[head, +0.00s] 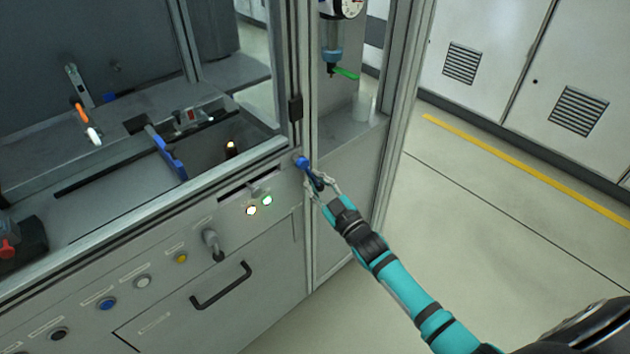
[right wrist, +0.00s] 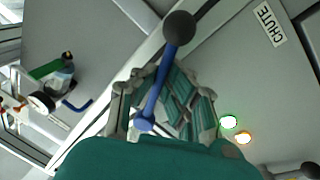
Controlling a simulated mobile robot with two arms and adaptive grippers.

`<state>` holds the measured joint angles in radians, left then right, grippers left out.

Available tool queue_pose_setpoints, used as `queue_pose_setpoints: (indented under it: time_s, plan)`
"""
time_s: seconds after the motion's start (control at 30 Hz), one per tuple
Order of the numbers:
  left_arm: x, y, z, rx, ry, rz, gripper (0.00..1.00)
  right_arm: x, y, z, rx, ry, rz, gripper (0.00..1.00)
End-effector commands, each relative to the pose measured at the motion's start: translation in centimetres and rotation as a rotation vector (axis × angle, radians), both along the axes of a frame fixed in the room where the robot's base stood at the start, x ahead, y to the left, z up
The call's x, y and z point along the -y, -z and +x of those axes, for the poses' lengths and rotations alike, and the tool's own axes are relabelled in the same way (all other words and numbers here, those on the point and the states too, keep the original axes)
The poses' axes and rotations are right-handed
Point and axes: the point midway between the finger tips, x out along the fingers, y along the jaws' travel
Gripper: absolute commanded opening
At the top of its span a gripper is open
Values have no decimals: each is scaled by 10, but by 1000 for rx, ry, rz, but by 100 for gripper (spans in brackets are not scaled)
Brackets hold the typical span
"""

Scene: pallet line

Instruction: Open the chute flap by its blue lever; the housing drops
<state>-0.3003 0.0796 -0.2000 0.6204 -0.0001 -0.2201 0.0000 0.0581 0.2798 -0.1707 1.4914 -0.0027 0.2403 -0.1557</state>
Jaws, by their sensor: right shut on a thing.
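The blue lever (head: 302,162) is on the front panel at the corner of the machine, beside the frame post. In the right wrist view the lever (right wrist: 153,98) has a blue arm, a blue round end and a dark ball knob. My right gripper (head: 322,187) is at the lever, shut on it, with its fingers on both sides of the blue arm in the right wrist view (right wrist: 163,94). A CHUTE label (right wrist: 269,23) is on the panel there. I cannot make out the flap or the housing for certain. My left gripper is not in view.
A dark slot (head: 250,186) and lit green (head: 267,199) and whitish-orange (head: 251,210) lamps are left of the lever. A black drawer handle (head: 221,286) and several buttons are lower left. A filter unit with a green tap (head: 345,73) hangs behind the post. The floor at right is clear.

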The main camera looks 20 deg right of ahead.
Motion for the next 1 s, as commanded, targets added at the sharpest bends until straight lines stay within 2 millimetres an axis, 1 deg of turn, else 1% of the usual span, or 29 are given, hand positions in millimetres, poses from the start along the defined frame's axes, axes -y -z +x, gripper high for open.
queue_pose_setpoints:
  time_s: [0.17, 0.2, 0.37, 0.4, 0.63, 0.77, 0.87, 1.0]
  plan:
    - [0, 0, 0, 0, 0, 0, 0, 2, 0, 0, 1, 2, -2, 0]
    - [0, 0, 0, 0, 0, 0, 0, 2, 0, 0, 1, 2, -2, 11]
    - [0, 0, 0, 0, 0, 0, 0, 1, 0, 0, 1, 2, -1, 32]
    - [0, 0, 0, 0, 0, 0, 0, 1, 0, 0, 1, 1, -2, 33]
    - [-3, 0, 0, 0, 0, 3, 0, 1, 0, 0, 1, 1, -1, 33]
    - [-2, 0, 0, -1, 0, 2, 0, 3, 2, -9, -2, 1, -1, 33]
    - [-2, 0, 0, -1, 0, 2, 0, 6, 5, -25, -3, 1, -2, 33]
    - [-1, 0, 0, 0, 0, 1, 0, 12, 11, -55, -3, 2, -1, 33]
